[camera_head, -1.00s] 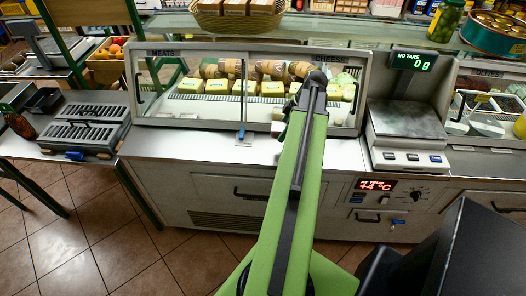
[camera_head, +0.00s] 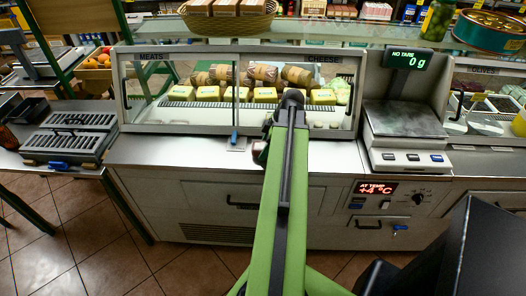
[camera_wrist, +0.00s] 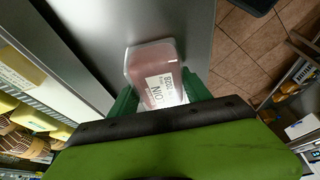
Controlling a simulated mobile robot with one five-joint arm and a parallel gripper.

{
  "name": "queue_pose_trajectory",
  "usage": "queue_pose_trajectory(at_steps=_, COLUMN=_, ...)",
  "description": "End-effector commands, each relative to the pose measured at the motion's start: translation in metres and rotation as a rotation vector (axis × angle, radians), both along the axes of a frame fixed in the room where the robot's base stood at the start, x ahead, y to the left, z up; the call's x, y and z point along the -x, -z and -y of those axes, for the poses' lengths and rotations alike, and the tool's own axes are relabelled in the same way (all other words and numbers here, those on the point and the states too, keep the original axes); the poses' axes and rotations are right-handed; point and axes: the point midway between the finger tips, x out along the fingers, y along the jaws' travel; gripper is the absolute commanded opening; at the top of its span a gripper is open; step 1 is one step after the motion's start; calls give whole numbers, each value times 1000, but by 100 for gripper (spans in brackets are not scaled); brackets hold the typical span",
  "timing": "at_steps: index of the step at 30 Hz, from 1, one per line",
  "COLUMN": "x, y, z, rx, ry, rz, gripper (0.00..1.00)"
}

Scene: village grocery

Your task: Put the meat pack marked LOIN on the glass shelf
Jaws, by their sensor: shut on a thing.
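The meat pack (camera_wrist: 152,68) is a clear-lidded tray with pinkish meat and a white label; the label's letters appear upside down and read as LOIN. My gripper (camera_wrist: 160,92) is shut on it, with a green finger on each side. In the head view my arm reaches over the counter's front, and its wrist mostly hides the gripper and pack. The long greenish glass shelf (camera_head: 330,30) runs above and behind the display case, beyond my gripper.
The display case (camera_head: 235,138) has MEATS and CHEESE signs, glass doors, and cheeses and sausages inside. A basket (camera_head: 228,22) stands on the glass shelf. A scale (camera_head: 404,120) is right of the case. The steel counter (camera_head: 180,153) in front of the case is largely clear.

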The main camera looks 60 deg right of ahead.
Motion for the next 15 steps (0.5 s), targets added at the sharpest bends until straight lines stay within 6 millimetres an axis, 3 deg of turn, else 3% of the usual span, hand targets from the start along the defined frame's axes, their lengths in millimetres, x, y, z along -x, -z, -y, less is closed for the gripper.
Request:
queue_pose_trajectory(at_steps=2, x=0, y=4, z=0, rx=0, ry=0, rz=0, gripper=0)
queue_pose_trajectory(at_steps=3, x=0, y=4, z=0, rx=0, ry=0, rz=0, gripper=57)
queue_pose_trajectory(at_steps=8, x=0, y=3, z=0, rx=0, ry=0, rz=0, gripper=78)
queue_pose_trajectory(at_steps=15, x=1, y=2, z=0, rx=-1, ry=1, rz=-1, gripper=78)
